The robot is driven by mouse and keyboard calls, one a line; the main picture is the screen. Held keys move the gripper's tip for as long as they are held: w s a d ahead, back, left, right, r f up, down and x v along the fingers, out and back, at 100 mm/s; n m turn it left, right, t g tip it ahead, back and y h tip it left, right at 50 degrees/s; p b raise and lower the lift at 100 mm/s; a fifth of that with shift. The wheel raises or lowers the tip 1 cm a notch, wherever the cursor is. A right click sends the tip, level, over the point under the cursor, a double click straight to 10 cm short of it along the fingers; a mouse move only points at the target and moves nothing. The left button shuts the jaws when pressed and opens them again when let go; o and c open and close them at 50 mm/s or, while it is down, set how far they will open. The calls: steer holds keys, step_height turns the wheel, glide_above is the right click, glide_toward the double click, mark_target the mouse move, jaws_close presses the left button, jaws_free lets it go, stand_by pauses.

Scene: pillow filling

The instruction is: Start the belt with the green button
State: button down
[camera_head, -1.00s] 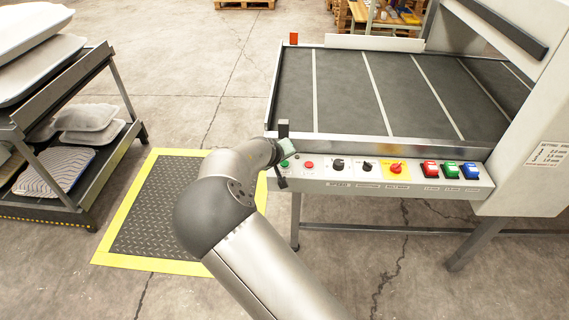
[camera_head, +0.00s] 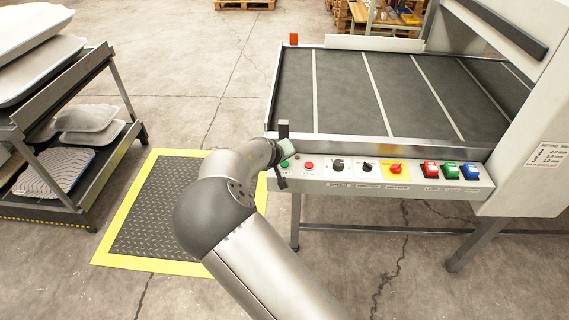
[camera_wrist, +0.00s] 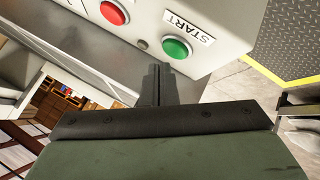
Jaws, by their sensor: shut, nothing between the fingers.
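The round green button (camera_wrist: 176,48) sits beside a white START label (camera_wrist: 189,26) on the light panel in the wrist view. In the head view the green button (camera_head: 285,163) shows at the left end of the panel, partly hidden by my gripper. My gripper (camera_wrist: 157,72) is shut and empty, its fingertips pointing at the panel just beside the green button. In the picture they lie a little below it; I cannot tell whether they touch the panel. The dark belt (camera_head: 345,90) with pale cross lines lies behind the panel.
A red button (camera_head: 309,165) is close to the right of the green one. Dark knobs, a red knob on a yellow plate (camera_head: 396,170), and red, green and blue switches (camera_head: 450,170) follow. A pillow rack (camera_head: 75,60) stands left, beside a yellow-edged floor mat (camera_head: 150,210).

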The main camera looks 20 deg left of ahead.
mark_target(284, 166)
stand_by(0.6)
steer(key=shift+f+b, duration=0.45)
steer(key=shift+f+b, duration=0.35)
stand_by(0.5)
steer(key=shift+r, duration=0.1)
steer(key=shift+r+p, duration=0.35)
steer(key=shift+r, duration=0.35)
steer(key=shift+r+p, duration=1.2)
steer(key=shift+r, duration=1.35)
